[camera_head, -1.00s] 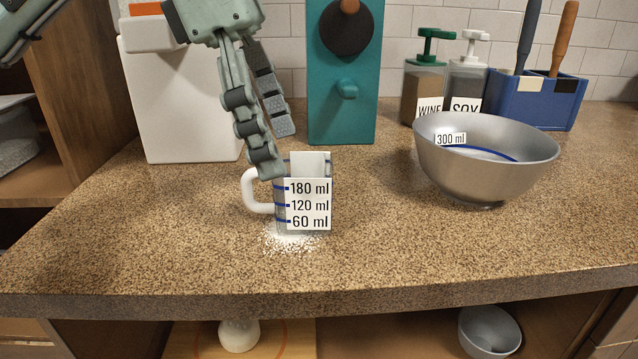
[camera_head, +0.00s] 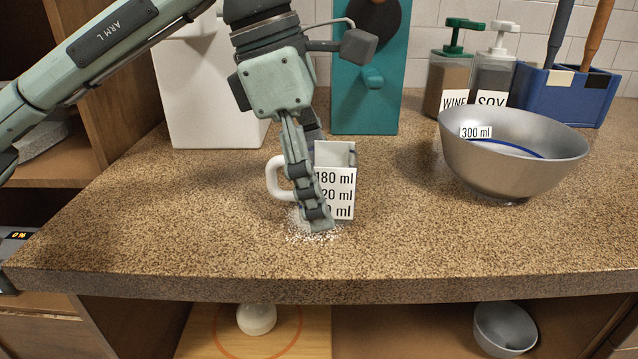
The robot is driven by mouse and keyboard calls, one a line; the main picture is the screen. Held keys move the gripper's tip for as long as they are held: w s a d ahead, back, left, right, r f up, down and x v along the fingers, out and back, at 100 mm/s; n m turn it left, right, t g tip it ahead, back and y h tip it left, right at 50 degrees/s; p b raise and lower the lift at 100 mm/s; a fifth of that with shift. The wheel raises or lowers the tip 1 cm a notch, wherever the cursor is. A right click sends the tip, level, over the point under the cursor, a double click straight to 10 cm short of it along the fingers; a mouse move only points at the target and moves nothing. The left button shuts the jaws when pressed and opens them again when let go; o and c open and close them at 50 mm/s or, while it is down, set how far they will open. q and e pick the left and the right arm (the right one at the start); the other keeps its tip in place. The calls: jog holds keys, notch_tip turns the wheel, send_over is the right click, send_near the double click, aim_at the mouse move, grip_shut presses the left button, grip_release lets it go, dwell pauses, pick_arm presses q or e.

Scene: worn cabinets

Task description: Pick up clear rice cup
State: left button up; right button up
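The clear rice cup (camera_head: 347,158) stands upright on the counter, with a white handle (camera_head: 274,178) on its left and a white volume label on its front. White grains lie around its base. My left gripper (camera_head: 318,215) points down at the cup. One finger passes in front of the cup and covers the left part of the label, its tip low near the counter. The other finger is mostly hidden behind the first finger and the cup, so whether they press on the cup cannot be told. My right gripper is not in view.
A metal bowl (camera_head: 512,165) stands to the right. Behind are a white box (camera_head: 205,100), a teal dispenser (camera_head: 365,112), wine (camera_head: 449,85) and soy (camera_head: 493,80) bottles and a blue utensil holder (camera_head: 562,97). The counter's front edge is near; its front right is clear.

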aim_at(321, 152)
pick_arm(q)
jog(key=c, duration=0.9)
jog(key=shift+r, duration=0.65)
notch_tip(321, 152, up, 3)
jog(key=shift+f, duration=0.1)
jog(key=s+a+r, duration=0.2)
jog(key=a, duration=0.1)
jog(key=s+a+r+b, duration=0.1)
jog(key=s+a+r, duration=0.1)
jog(key=a, duration=0.1)
jog(key=s+a+r, duration=0.2)
jog(key=a+r, duration=0.1)
jog(key=a, duration=0.1)
jog(key=shift+s, duration=0.1)
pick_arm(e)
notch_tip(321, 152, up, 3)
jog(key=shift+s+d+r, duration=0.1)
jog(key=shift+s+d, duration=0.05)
